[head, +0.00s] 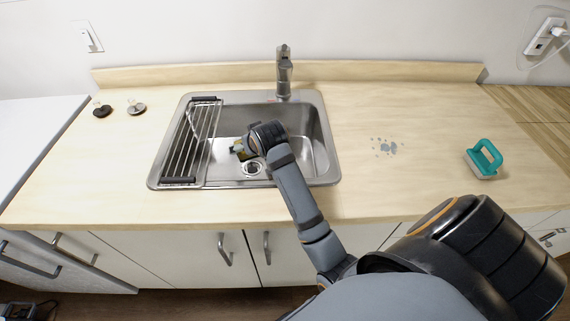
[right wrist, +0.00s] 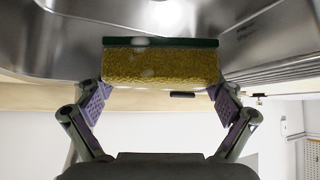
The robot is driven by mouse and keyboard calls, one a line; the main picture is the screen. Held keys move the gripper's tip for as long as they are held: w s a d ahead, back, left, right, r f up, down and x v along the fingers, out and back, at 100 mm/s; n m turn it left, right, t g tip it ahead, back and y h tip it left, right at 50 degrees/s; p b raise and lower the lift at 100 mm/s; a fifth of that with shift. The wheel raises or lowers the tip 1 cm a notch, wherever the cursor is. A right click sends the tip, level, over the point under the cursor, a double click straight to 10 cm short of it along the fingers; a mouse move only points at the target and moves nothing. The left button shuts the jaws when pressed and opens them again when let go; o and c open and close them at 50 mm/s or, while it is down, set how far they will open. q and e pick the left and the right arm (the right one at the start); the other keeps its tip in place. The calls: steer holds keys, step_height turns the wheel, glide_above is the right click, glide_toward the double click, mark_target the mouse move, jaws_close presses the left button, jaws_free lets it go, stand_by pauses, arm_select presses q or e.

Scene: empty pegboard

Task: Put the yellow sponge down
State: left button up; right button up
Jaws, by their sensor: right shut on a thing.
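The yellow sponge (right wrist: 160,68) has a dark green backing and is held between the two fingers of my right gripper (right wrist: 158,105). In the right wrist view the steel sink basin shows behind it. In the head view the right gripper (head: 243,150) is over the sink (head: 309,134), near the drain, and only a small yellow part of the sponge (head: 237,148) shows beside it. The rest of the sponge is hidden there. I cannot tell whether the sponge touches the basin. My left gripper is in neither view.
A drying rack (head: 203,140) spans the sink's left side. The faucet (head: 284,72) stands behind the basin. Two small dark-based items (head: 136,108) sit at left. The front-left counter is clear.

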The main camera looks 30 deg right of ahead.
steer(key=shift+d+f, duration=0.15)
steer(key=shift+d, duration=0.8)
steer(key=w+d+f+p, duration=0.1)
steer(key=d+f, duration=0.3)
steer(key=w+d+f, duration=0.1)
steer(key=d+f, duration=0.2)
steer(key=f, duration=0.1)
steer(key=d+f+p, duration=0.1)
steer(key=d+f, duration=0.3)
steer(key=shift+w+d+f+p, duration=0.1)
steer(key=shift+w+d+p, duration=0.2)
steer(key=shift+w+d, duration=0.1)
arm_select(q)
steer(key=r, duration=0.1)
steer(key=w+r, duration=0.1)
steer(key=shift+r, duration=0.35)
arm_select(e)
steer(key=shift+f, duration=0.1)
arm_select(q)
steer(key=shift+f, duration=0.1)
arm_select(e)
steer(key=shift+f, duration=0.35)
steer(key=shift+f, duration=0.25)
steer(key=o, duration=0.6)
steer(key=shift+c, duration=0.2)
